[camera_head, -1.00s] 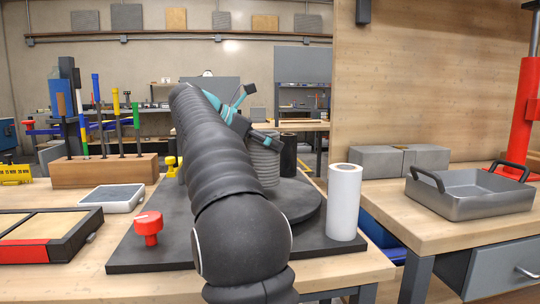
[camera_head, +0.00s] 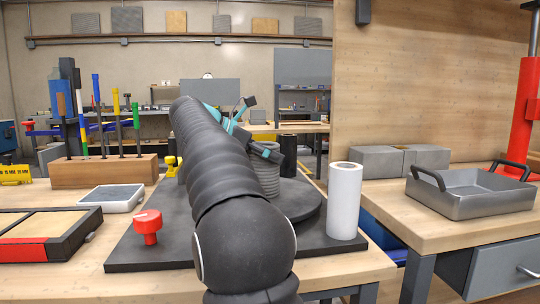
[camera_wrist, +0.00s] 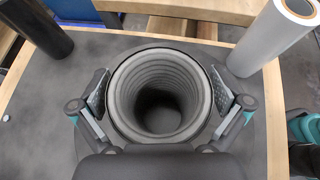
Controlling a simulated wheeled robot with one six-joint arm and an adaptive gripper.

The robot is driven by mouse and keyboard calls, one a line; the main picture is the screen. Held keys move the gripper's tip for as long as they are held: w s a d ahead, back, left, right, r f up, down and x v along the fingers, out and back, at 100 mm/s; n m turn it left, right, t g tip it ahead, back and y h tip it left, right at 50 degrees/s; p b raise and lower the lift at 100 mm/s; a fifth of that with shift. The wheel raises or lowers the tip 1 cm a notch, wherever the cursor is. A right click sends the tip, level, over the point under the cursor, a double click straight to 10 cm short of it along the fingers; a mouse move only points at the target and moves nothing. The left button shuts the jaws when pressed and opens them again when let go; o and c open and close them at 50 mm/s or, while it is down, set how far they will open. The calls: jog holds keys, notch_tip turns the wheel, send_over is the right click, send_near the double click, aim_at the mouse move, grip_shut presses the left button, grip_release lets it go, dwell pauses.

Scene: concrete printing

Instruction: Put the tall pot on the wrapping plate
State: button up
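The tall pot, a grey ribbed cylinder (camera_head: 265,180), shows partly behind my arm in the head view. In the wrist view its open round mouth (camera_wrist: 113,92) faces the camera.
A white film roll (camera_head: 345,200) and a black roll (camera_head: 288,150) stand near the plate. A red knob (camera_head: 148,226) is on the dark base (camera_head: 180,250). A tool block (camera_head: 100,172) stands left. A grey tray (camera_head: 470,195) is on the right bench.

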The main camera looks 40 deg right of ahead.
jog(key=shift+r, duration=0.3)
jog(key=p+v, duration=0.2)
jog(key=v, duration=1)
jog(key=shift+w+f, duration=0.1)
jog(key=shift+f, duration=0.05)
